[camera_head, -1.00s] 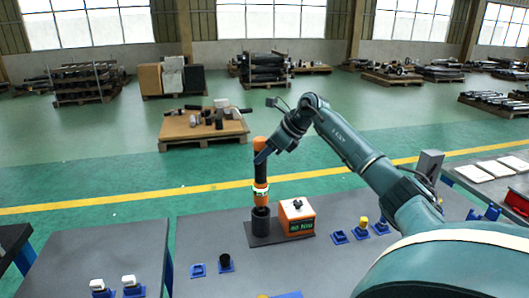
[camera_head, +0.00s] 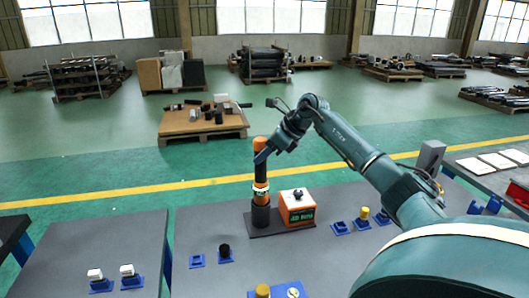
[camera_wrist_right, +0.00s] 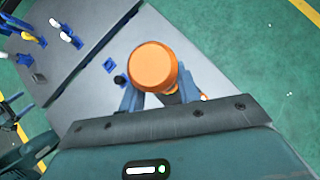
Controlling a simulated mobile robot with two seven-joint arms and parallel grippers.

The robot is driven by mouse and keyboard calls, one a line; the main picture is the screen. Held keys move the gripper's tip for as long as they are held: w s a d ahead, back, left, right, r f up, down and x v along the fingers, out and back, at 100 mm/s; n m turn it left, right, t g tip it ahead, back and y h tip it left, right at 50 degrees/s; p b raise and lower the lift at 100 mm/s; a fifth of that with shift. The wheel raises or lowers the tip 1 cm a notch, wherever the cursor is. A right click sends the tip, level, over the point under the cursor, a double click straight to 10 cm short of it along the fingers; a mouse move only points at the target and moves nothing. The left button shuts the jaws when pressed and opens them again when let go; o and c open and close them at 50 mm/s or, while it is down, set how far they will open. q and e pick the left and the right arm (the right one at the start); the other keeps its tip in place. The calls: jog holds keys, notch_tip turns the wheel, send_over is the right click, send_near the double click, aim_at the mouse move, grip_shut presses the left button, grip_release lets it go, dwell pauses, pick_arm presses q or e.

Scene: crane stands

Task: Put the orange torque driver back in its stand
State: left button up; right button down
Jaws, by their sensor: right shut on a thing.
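The orange torque driver (camera_head: 260,172) stands upright at the back of the grey table, with an orange top, a dark body and a green-and-white lit ring. Its lower end is at the dark cylindrical stand (camera_head: 261,216); how deep it sits inside I cannot tell. My right gripper (camera_head: 262,156) is shut on the driver near its top. In the right wrist view the driver's round orange end (camera_wrist_right: 153,67) shows between the fingers (camera_wrist_right: 160,98) and hides most of what lies below.
An orange box (camera_head: 297,208) with a green display stands right beside the stand on the same dark base. Small blue holders (camera_head: 341,228) stand to the right, more (camera_head: 197,261) at the front left. The table's middle (camera_head: 290,257) is mostly clear.

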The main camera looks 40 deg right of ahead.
aim_at(266, 162)
jog(key=shift+f+b, duration=0.45)
jog(key=shift+f, duration=0.2)
jog(key=shift+f+b, duration=0.5)
jog(key=shift+f, duration=0.35)
jog(key=c, duration=1.2)
grip_release()
jog(key=shift+r, duration=0.1)
jog(key=shift+o, duration=1.4)
jog(key=shift+s+f, duration=0.1)
jog(key=shift+f, duration=0.2)
jog(key=shift+s+d+r, duration=0.15)
jog(key=shift+s+r, duration=0.05)
jog(key=shift+r, duration=0.25)
pick_arm(q)
jog(key=shift+w+d+r+p, duration=0.15)
jog(key=shift+d+r+p, duration=0.15)
jog(key=shift+p, duration=0.3)
pick_arm(e)
jog(key=v, duration=0.4)
jog(key=shift+r, duration=0.1)
